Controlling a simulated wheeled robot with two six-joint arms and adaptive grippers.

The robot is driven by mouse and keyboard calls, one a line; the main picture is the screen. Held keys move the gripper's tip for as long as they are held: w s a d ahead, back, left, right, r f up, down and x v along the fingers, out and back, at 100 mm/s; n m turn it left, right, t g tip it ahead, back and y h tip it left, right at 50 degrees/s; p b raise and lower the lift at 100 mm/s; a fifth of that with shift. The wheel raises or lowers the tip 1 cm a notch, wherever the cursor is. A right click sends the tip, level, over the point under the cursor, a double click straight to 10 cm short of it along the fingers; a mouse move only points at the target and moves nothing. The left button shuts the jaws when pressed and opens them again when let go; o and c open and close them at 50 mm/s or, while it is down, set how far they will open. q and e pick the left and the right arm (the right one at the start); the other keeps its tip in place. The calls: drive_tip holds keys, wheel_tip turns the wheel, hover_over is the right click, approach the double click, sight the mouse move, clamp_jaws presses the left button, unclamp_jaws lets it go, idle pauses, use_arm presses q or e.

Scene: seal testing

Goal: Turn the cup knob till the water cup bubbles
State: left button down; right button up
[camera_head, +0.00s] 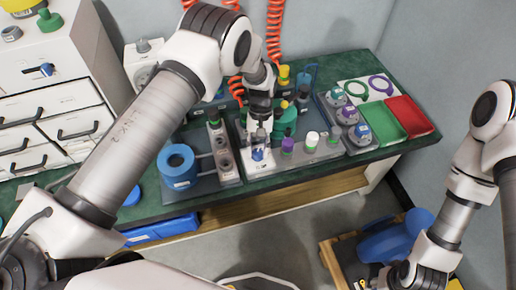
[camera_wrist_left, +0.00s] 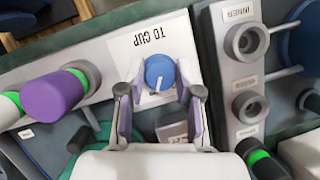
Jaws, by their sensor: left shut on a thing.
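The blue cup knob (camera_wrist_left: 160,73), with a white pointer line, sits on a white block labelled "TO CUP" (camera_wrist_left: 150,38), upside down in the left wrist view. My left gripper (camera_wrist_left: 160,95) has one finger on each side of the knob and is shut on it. In the head view, the knob (camera_head: 258,155) shows just under my left gripper (camera_head: 258,140). A blue round vessel (camera_head: 178,165) stands left of the knob; I cannot tell if it is the water cup, and no bubbles are visible. My right arm's end (camera_head: 415,277) is low at the bottom right, its fingers unclear.
A purple-capped post (camera_wrist_left: 52,96) stands close beside the knob block. Grey ports (camera_wrist_left: 246,42) are on the opposite side. Green (camera_head: 385,118) and red (camera_head: 409,116) trays lie at the bench's right end. A blue chair-like object (camera_head: 390,242) stands below.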

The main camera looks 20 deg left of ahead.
use_arm(q)
drive_tip(key=shift+f, duration=0.1)
drive_tip(key=c, duration=0.8)
unclamp_jaws()
drive_tip(key=v, duration=1.2)
drive_tip(key=shift+s+f, duration=0.1)
